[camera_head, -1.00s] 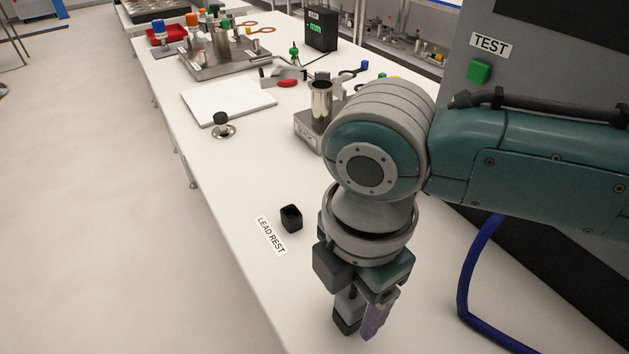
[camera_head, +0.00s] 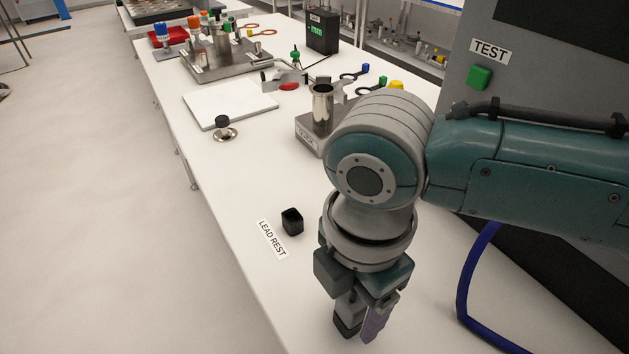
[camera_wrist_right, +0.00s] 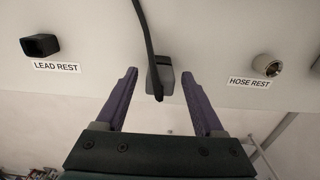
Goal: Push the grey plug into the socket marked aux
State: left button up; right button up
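My right gripper (camera_head: 361,328) points down above the white bench near its front. In the right wrist view its two purple fingers (camera_wrist_right: 159,76) are apart. A grey block that looks like the grey plug (camera_wrist_right: 164,76) shows between the fingertips, with gaps on both sides. A black lead (camera_wrist_right: 148,40) runs down the picture across it and ends in a dark tip. I cannot tell how far the block is from the fingers. No socket marked aux is readable in either view. My left gripper is not in view.
The black lead rest (camera_head: 292,221) stands on the bench left of my right gripper. The hose rest (camera_wrist_right: 267,65) shows in the wrist view. A grey cabinet with a green TEST button (camera_head: 479,77) and a blue hose (camera_head: 470,285) are on the right. A small knobbed part (camera_head: 223,128) stands farther back.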

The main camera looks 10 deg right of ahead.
aim_at(352, 300)
grip_shut()
dwell(0.4)
jog(key=shift+r, duration=0.1)
dwell(0.3)
jog(key=shift+r+p, duration=1.25)
jog(key=shift+p, duration=0.2)
jog(key=shift+r+p, duration=1.65)
jog(key=shift+p, duration=0.1)
